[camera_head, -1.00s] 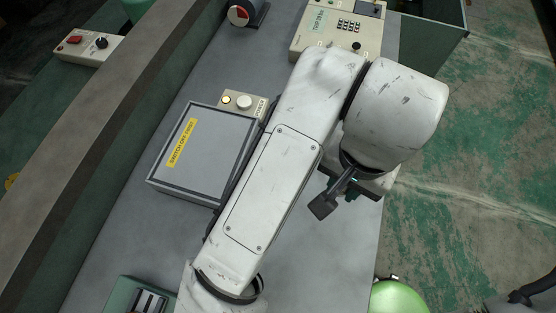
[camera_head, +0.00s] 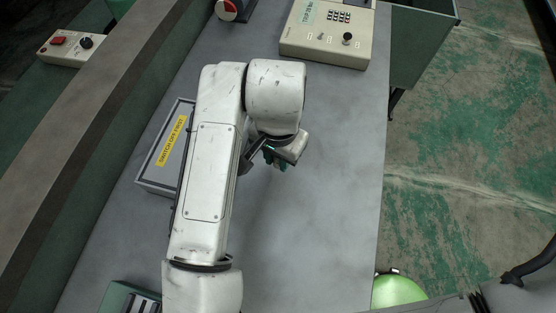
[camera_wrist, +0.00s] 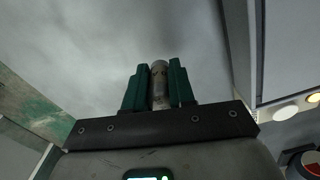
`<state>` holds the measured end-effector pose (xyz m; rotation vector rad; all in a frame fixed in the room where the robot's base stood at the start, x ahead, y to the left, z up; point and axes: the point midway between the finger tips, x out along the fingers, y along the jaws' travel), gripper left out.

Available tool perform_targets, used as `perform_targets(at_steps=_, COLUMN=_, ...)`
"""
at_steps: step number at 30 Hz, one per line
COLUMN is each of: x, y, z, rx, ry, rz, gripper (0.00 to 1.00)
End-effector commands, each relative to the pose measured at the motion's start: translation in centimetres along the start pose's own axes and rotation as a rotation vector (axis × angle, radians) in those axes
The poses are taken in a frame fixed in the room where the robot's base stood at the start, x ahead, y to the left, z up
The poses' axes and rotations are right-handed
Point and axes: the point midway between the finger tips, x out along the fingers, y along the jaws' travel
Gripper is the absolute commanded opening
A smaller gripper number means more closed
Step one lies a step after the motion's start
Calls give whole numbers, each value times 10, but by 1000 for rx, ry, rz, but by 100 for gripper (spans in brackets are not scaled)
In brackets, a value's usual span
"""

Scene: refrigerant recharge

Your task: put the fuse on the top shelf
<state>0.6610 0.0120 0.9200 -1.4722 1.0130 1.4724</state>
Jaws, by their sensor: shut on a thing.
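My gripper (camera_head: 274,160) is over the grey bench, just right of the grey box, in the head view. In the wrist view its two green fingers (camera_wrist: 160,88) are shut on a small grey cylinder, the fuse (camera_wrist: 160,82), which stands between them. The fuse cannot be made out in the head view. No shelf can be recognised in either view.
The grey box (camera_head: 157,170) with a yellow label lies partly behind my arm. A cream keypad unit (camera_head: 328,36) stands at the bench's far end. A green slotted unit (camera_head: 122,297) is at the near left. The bench (camera_head: 325,190) right of my gripper is clear.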

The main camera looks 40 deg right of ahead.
Motion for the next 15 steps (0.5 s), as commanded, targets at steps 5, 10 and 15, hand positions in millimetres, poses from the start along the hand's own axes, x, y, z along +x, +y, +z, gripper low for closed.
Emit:
perform_targets(at_steps=5, x=25, y=0, z=0, rx=-1, ry=0, rz=4, gripper=0)
perform_targets(at_steps=10, x=31, y=0, z=0, rx=0, ry=0, rz=1, gripper=0)
perform_targets(at_steps=15, x=32, y=0, z=0, rx=0, ry=0, rz=1, gripper=0)
